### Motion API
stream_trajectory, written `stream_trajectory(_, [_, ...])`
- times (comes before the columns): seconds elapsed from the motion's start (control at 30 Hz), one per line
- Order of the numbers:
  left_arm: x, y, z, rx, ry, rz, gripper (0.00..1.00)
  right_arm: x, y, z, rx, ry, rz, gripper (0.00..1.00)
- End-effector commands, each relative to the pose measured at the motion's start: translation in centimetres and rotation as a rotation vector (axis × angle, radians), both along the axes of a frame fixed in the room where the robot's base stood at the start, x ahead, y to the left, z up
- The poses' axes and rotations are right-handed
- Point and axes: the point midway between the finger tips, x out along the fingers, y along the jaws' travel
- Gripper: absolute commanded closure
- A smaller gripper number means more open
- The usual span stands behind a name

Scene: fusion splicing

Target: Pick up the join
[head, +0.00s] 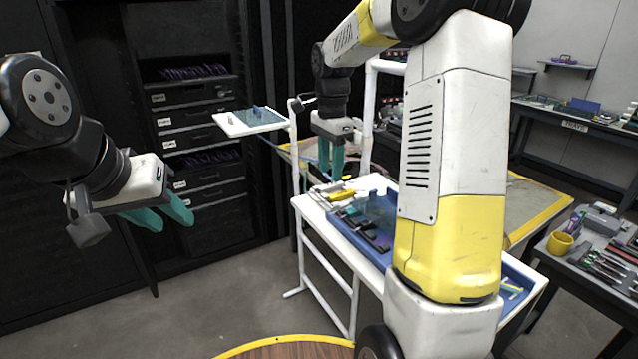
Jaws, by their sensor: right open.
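I cannot make out the join for certain; small parts on the white cart (372,183) are too small to tell apart, and my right arm hides part of the cart. My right gripper (331,172) has teal fingers pointing down above the far left end of the cart. It is open, and I see nothing between its fingers. My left gripper (172,224) is at the left, in front of the dark rack and away from the cart. Its teal fingers look apart and empty.
A small white shelf (233,126) with a blue mat stands beyond the cart. Yellow-handled tools (343,193) and a blue tray (345,229) lie on the cart. A tool table (598,277) with a yellow cup (559,243) is at the right. The floor at lower left is clear.

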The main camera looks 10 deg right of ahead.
Motion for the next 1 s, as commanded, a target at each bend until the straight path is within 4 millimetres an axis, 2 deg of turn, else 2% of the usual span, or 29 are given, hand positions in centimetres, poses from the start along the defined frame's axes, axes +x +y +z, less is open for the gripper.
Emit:
stream_trajectory(0.2, [0.0,0.0,0.0,0.000,0.000,0.000,0.64,0.0,-0.1,-3.2,0.000,0.003,0.001,0.58])
stream_trajectory(0.5, [0.0,0.0,0.0,0.000,0.000,0.000,0.64,0.0,-0.1,-3.9,0.000,-0.001,0.002,0.58])
stream_trajectory(0.53, [0.0,0.0,0.0,0.000,0.000,0.000,0.64,0.0,-0.1,-3.9,0.000,-0.001,0.002,0.60])
stream_trajectory(0.73, [0.0,0.0,0.0,0.000,0.000,0.000,0.64,0.0,-0.1,-3.9,0.000,-0.001,0.002,0.99])
stream_trajectory(1.0, [0.0,0.0,0.0,0.000,0.000,0.000,0.64,0.0,-0.1,-3.9,0.000,-0.001,0.002,1.00])
